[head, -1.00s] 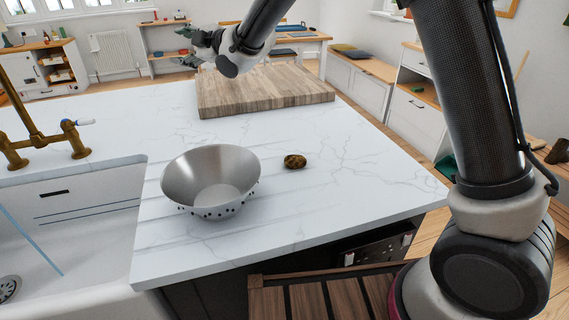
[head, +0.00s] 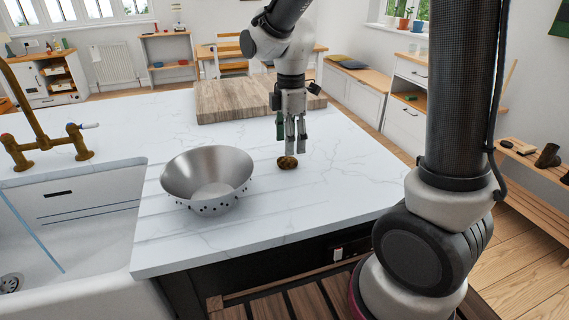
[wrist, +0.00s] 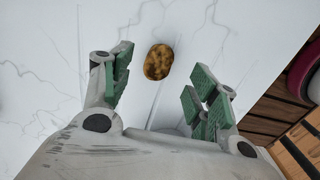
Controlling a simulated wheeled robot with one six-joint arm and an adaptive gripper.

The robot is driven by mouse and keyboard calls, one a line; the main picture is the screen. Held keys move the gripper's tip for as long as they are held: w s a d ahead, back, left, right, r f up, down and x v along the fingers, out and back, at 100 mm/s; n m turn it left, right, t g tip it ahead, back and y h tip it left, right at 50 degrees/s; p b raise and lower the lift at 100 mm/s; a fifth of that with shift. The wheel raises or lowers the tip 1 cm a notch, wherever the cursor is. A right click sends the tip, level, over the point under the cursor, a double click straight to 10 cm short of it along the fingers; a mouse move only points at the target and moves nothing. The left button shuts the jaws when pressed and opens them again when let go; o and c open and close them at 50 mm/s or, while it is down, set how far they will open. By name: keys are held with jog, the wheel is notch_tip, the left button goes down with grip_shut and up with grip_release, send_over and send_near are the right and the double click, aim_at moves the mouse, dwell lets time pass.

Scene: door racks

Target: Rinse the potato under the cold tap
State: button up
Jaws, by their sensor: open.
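The potato (head: 287,163) is small and brown and lies on the white marble worktop, to the right of the metal colander. In the wrist view the potato (wrist: 159,62) lies ahead of and between the green-padded fingers, not touched by them. My gripper (head: 291,148) points down just above the potato, open and empty; in the wrist view its fingers (wrist: 163,88) are spread wide. The brass tap (head: 45,140) stands at the left behind the white sink (head: 90,215). Its blue-marked handle (head: 88,126) is on the right side. The end of the spout is out of view.
The steel colander (head: 207,175) stands on the worktop between the sink and the potato. A wooden chopping board (head: 225,100) lies behind my gripper. The worktop (head: 350,180) is clear to the right of the potato.

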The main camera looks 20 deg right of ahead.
aim_at(290, 158)
notch_tip(290, 158, down, 6)
jog(key=shift+r, duration=0.15)
jog(key=shift+c, duration=0.3)
jog(key=c, duration=1)
